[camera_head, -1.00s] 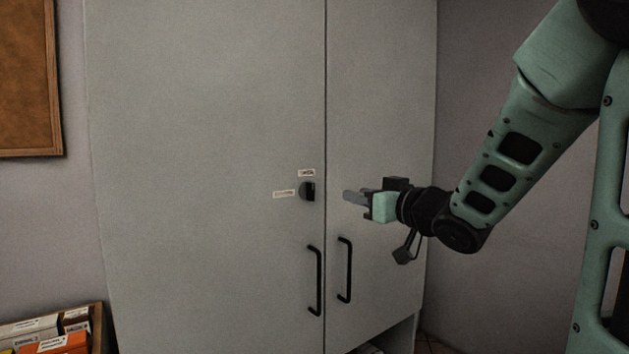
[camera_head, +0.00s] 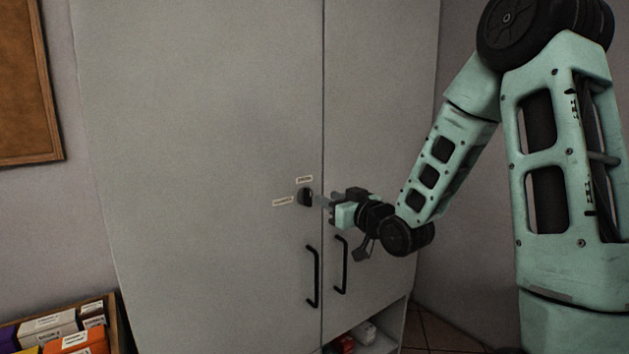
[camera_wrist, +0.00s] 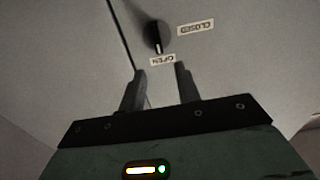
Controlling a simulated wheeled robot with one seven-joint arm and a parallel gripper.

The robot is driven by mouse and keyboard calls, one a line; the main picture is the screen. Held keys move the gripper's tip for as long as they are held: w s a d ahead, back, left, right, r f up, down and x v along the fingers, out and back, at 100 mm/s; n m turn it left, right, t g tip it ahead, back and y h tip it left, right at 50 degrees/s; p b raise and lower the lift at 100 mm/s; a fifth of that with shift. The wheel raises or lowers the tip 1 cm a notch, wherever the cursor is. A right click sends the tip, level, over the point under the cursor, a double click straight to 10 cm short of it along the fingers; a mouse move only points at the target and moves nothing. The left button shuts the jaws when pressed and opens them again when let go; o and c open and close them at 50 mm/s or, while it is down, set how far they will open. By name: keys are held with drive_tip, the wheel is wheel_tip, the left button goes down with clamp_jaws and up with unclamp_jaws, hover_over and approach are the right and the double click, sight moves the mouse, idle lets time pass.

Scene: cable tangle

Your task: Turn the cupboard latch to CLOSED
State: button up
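The cupboard latch (camera_head: 306,197) is a small dark round knob on the left door, near the seam between the doors. In the wrist view the latch (camera_wrist: 157,37) has a pale mark that points at the OPEN label (camera_wrist: 162,61). The CLOSED label (camera_wrist: 195,27) is to its side. In the head view the OPEN label (camera_head: 304,179) is above the latch and the CLOSED label (camera_head: 283,202) is left of it. My gripper (camera_head: 323,202) is just right of the latch; in the wrist view my gripper (camera_wrist: 160,74) is open, nothing between its fingers, the latch beyond the tips.
Two black door handles (camera_head: 312,277) (camera_head: 341,265) stick out below the latch. A box of cartons (camera_head: 117,322) stands at the lower left. A cork board (camera_head: 25,80) hangs on the wall. A low open shelf (camera_head: 385,343) with small items shows below the right door.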

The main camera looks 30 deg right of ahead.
sight(310, 191)
drive_tip(key=w+p, duration=0.2)
drive_tip(key=w, duration=0.5)
drive_tip(key=shift+a+f, duration=0.1)
drive_tip(key=shift+a, duration=0.05)
clamp_jaws()
